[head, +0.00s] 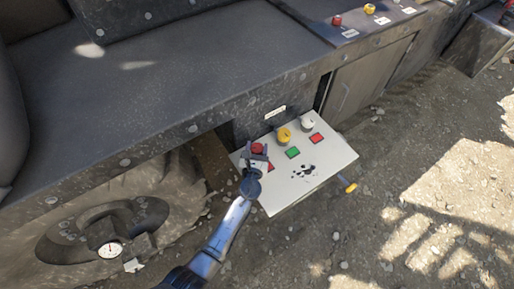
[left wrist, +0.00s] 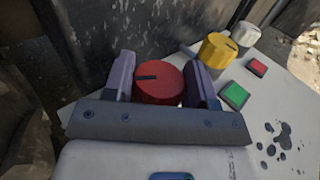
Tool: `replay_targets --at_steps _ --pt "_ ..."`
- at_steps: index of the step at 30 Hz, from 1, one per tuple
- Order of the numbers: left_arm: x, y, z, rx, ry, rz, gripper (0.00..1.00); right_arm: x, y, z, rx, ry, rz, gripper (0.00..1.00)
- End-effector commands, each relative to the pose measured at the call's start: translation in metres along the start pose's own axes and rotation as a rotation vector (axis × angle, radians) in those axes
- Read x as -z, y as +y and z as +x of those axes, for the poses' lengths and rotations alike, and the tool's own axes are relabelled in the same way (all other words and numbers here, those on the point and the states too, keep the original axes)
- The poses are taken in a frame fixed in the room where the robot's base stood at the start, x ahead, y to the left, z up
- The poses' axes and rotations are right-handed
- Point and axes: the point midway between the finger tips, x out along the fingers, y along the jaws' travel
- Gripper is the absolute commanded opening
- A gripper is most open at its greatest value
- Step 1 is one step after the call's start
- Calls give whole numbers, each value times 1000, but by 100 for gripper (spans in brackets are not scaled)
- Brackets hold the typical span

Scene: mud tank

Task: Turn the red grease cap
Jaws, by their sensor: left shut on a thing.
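The red grease cap (head: 257,148) is a round knob with a dark line on its top, at the left end of a white panel (head: 325,155). It also shows in the left wrist view (left wrist: 158,84). My left gripper (head: 256,157) has its fingers on both sides of the cap and is shut on it. In the left wrist view the gripper (left wrist: 160,82) has one finger at the left and one at the right of the cap. The dark line on the cap runs roughly across the picture. My right gripper is not in view.
A yellow cap (head: 284,135) and a white cap (head: 307,122) stand on the panel to the right. A grey machine body (head: 180,80) rises behind.

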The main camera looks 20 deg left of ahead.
Motion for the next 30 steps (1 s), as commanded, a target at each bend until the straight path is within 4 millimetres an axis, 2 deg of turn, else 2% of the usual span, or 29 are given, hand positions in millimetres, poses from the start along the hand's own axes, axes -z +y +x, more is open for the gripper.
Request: replay_targets --at_steps 11,18,30 --pt "1 2 0 153 -2 5 28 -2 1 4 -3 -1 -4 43" --pt "2 2 0 351 -3 3 28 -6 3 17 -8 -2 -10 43" --pt "3 3 1 523 -1 14 28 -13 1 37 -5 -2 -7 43"
